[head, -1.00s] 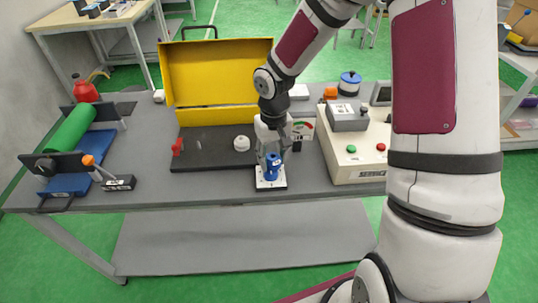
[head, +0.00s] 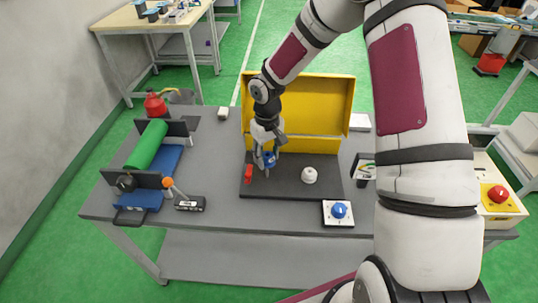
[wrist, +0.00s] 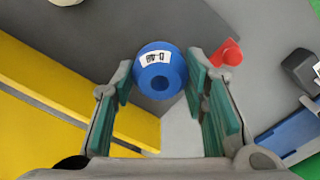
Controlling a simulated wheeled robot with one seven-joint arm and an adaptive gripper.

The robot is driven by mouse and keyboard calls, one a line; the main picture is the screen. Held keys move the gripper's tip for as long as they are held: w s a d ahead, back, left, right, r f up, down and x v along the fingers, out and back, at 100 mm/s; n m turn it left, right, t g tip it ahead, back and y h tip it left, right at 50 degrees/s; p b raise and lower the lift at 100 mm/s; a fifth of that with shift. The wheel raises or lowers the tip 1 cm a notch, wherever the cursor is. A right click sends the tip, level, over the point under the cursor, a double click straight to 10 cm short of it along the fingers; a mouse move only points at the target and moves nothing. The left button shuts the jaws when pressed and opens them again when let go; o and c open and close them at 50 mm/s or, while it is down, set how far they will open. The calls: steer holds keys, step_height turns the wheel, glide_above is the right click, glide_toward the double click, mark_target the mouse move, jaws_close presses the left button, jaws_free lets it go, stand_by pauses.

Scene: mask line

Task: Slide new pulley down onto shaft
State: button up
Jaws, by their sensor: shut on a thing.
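A blue pulley (wrist: 160,75) with a white label and a dark centre hole is between the fingers of my gripper (wrist: 165,90) in the wrist view. In the head view my gripper (head: 264,160) is shut on this pulley over the left part of a dark base plate (head: 275,187). A white round part (head: 309,175) sits on the plate to the right, and a red part (head: 249,174) stands at its left edge. The red part also shows in the wrist view (wrist: 228,53). I cannot make out the shaft clearly; the fingers and pulley may hide it.
An open yellow cover (head: 318,105) stands behind the plate. A white tray (head: 330,221) with a blue part (head: 339,210) is at the front. A control box (head: 492,215) is at right.

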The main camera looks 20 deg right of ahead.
mark_target(266, 162)
steer(key=shift+f, duration=0.25)
step_height(266, 162, down, 3)
steer(key=shift+w+a+f+b, duration=0.1)
steer(key=shift+w+b, duration=0.05)
steer(key=shift+b, duration=0.6)
steer(key=shift+f+b, duration=0.4)
steer(key=shift+f, duration=0.65)
steer(key=shift+f, duration=0.6)
steer(key=o, duration=0.9)
step_height(266, 162, up, 11)
steer(key=p, duration=0.3)
steer(key=shift+p, duration=0.3)
steer(key=shift+r, duration=0.1)
stand_by(0.6)
